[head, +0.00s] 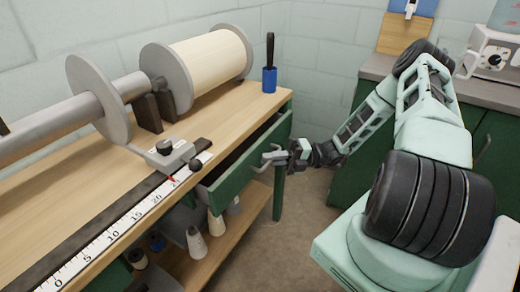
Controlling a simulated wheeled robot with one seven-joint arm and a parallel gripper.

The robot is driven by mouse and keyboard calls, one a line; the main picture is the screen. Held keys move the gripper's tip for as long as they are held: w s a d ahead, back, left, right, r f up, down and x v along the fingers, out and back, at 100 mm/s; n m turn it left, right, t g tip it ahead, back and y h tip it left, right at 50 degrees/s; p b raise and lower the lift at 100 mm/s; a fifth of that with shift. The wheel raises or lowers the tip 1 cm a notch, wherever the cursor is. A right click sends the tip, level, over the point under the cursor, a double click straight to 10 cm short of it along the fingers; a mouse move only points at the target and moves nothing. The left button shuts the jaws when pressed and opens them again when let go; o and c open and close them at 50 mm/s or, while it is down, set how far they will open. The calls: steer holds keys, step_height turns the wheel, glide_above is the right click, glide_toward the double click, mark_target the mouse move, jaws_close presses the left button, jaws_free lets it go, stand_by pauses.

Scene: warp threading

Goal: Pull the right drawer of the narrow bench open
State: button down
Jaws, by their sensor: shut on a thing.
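The narrow bench (70,203) has a wooden top and runs along the left. Its right drawer (240,170) has a green front and stands partly pulled out, with a dark gap showing behind the front. My gripper (272,157) is at the drawer's front, shut on the drawer's handle. The handle is small here and partly hidden by my gripper. My arm reaches in from the right.
On the bench are a large cream spool (212,62), a grey roller with discs (95,95), a ruler rail (110,235) and a blue cup (269,78). Cones (196,242) stand on the lower shelf. A green cabinet (345,130) stands at right. Floor between is clear.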

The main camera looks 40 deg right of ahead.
steer(key=s+d+p, duration=0.2)
steer(key=s+d, duration=0.1)
steer(key=s, duration=0.5)
steer(key=s+d+p, duration=0.2)
steer(key=s+d, duration=0.1)
steer(key=s, duration=0.6)
steer(key=shift+d, duration=0.15)
steer(key=c, duration=1.8)
jaws_free()
steer(key=shift+o, duration=0.2)
steer(key=b+v, duration=0.2)
steer(key=v, duration=1.5)
steer(key=shift+d, duration=0.2)
steer(key=shift+s, duration=0.1)
